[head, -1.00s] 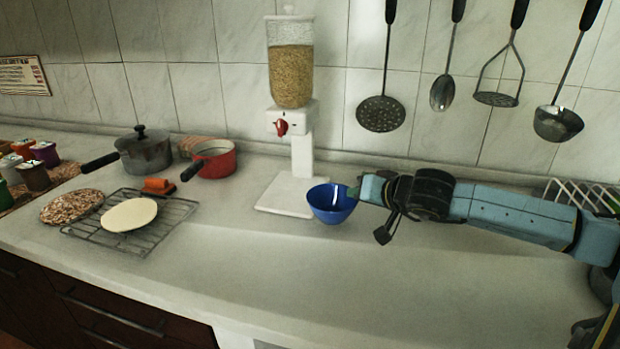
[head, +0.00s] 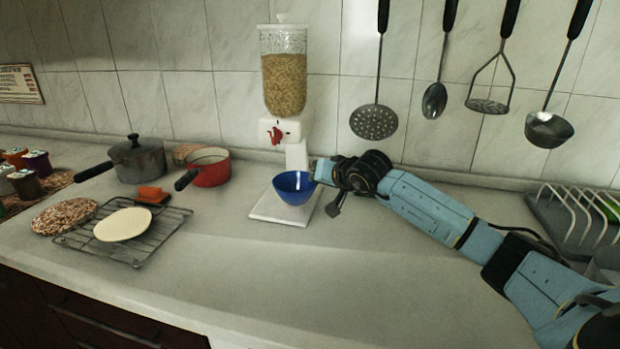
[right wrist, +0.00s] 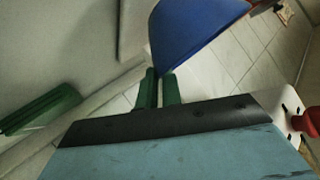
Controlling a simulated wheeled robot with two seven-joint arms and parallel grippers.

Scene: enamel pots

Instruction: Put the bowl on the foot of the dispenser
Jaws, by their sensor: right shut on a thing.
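The blue bowl (head: 293,188) is upright over the white foot (head: 268,208) of the dispenser in the head view. I cannot tell whether it touches the foot or hangs just above it. The dispenser (head: 285,85) has a clear grain-filled hopper and a red knob. My right gripper (head: 318,172) is shut on the bowl's right rim. In the right wrist view its green fingers (right wrist: 160,88) pinch the edge of the blue bowl (right wrist: 190,35). The finger contact is partly hidden in the head view. My left gripper is not in view.
A red saucepan (head: 209,168) and a grey lidded pot (head: 137,162) stand left of the dispenser. A wire rack (head: 150,240) with a pale disc (head: 123,224) lies in front. A dish rack (head: 575,215) is at the right. Utensils hang above. The front counter is clear.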

